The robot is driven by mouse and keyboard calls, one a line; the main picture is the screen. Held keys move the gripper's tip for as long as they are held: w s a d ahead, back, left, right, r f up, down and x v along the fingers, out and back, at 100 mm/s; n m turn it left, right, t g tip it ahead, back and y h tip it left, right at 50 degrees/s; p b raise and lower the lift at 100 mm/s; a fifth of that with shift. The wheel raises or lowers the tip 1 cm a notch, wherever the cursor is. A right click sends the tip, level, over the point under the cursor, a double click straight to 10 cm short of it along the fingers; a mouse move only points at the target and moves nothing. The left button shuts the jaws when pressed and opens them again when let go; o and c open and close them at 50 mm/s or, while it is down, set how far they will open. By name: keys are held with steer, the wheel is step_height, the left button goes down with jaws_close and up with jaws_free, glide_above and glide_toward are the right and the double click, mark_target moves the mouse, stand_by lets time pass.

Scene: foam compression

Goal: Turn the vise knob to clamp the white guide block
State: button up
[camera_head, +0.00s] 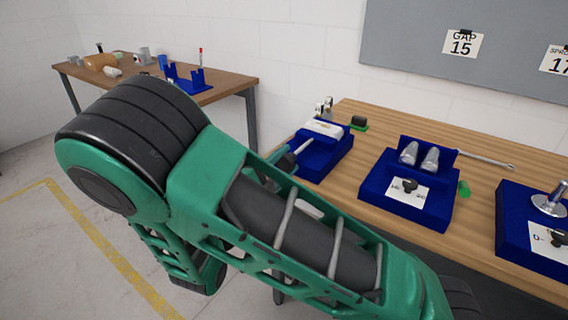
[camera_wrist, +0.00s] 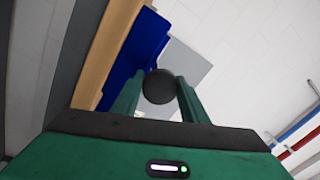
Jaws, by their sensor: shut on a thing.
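The blue vise (camera_head: 322,160) stands at the left end of the near workbench. The white guide block (camera_head: 324,128) lies on top of it. In the wrist view, the dark round vise knob (camera_wrist: 158,87) sits between my two green fingers, and my gripper (camera_wrist: 158,95) is shut on it. The blue vise body (camera_wrist: 138,48) is just beyond the knob. In the head view, my gripper (camera_head: 284,158) is at the vise's left side, mostly hidden by my green arm. The knob is hidden there, and I cannot tell how far the jaw is from the block.
The workbench (camera_head: 375,120) also holds a blue stand with two metal cylinders (camera_head: 420,157), a metal rod (camera_head: 485,160) and another blue fixture (camera_head: 520,225) at right. A small black-and-green item (camera_head: 358,123) is behind the vise. A second table (camera_head: 225,88) is at the back left.

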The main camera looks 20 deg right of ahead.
steer(key=shift+w+f+m, duration=0.1)
steer(key=shift+m, duration=0.6)
steer(key=o, duration=1)
steer(key=v, duration=1)
steer(key=shift+a, duration=0.35)
